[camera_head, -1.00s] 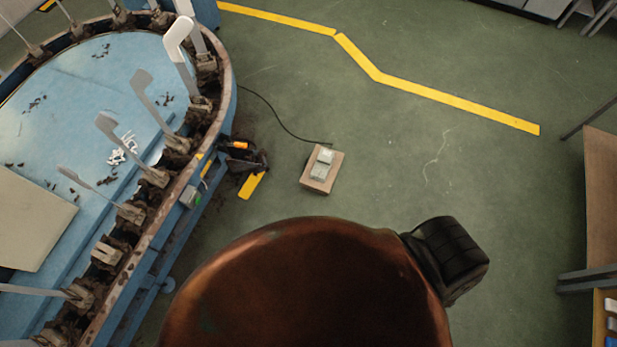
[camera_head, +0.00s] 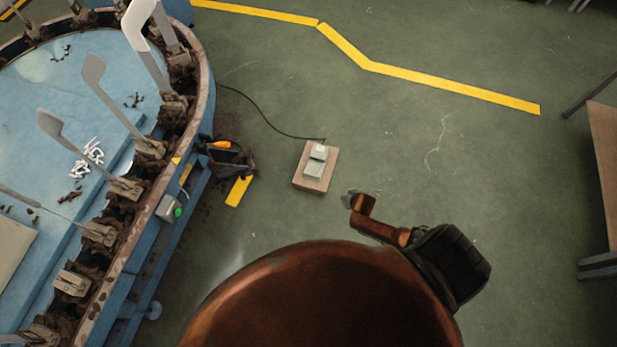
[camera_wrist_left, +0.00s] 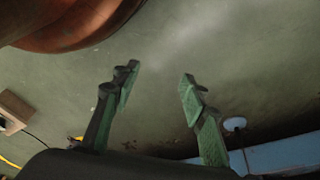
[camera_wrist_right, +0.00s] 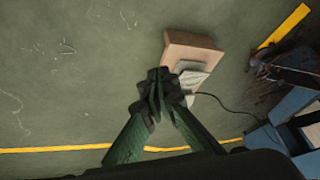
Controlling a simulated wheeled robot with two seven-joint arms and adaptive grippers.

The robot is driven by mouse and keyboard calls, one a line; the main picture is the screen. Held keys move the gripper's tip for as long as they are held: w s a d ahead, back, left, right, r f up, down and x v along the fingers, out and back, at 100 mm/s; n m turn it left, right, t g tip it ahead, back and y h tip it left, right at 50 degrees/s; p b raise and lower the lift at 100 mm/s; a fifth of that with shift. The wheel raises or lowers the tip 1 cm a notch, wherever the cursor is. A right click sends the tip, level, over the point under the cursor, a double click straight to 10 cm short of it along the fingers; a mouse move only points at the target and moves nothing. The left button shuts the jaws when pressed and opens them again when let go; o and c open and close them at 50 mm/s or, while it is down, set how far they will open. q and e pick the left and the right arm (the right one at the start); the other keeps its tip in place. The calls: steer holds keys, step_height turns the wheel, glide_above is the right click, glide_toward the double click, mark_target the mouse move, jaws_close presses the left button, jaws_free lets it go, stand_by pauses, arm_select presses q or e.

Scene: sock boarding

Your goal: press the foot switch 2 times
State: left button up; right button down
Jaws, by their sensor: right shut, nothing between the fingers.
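The foot switch (camera_head: 316,160) is a small grey pedal on a light wooden block (camera_head: 303,181) on the green floor, with a black cable behind it. In the right wrist view my right gripper (camera_wrist_right: 158,80) is shut and empty. Its fingertips overlap the near side of the foot switch (camera_wrist_right: 194,80) and hide part of it; I cannot tell whether they touch. My left gripper (camera_wrist_left: 158,78) is open and empty over the floor. The wooden block shows at the left edge of the left wrist view (camera_wrist_left: 12,110). Neither gripper's fingers show clearly in the head view.
A blue oval machine (camera_head: 150,240) with upright sock boards (camera_head: 107,90) stands at the left. A dark bin (camera_head: 228,157) sits beside it near the switch. Yellow floor tape (camera_head: 450,87) runs behind. A wooden table (camera_head: 606,160) is at the right. Floor around the switch is mostly clear.

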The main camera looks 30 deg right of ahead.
steer(key=w+f+m+t+b, duration=0.1)
steer(key=w+m+b, duration=0.1)
steer(key=w+b, duration=0.45)
steer(key=w+f+m+t+b, duration=0.15)
steer(key=w+b, duration=0.25)
steer(key=w, duration=0.6)
steer(key=m+b, duration=0.5)
steer(key=b, duration=0.6)
glide_above(313, 175)
step_height(313, 175, down, 3)
arm_select(q)
steer(key=w+d+r+h, duration=0.1)
steer(key=w+d+r, duration=0.2)
steer(key=w+d, duration=0.2)
steer(key=shift+w+d+t+h+p, duration=0.3)
steer(key=shift+w+t+p, duration=0.1)
steer(key=shift+w, duration=0.75)
arm_select(e)
steer(key=shift+w+d+r, duration=0.4)
steer(key=shift+w+d, duration=0.05)
steer(key=shift+w, duration=0.05)
steer(key=shift+f, duration=0.15)
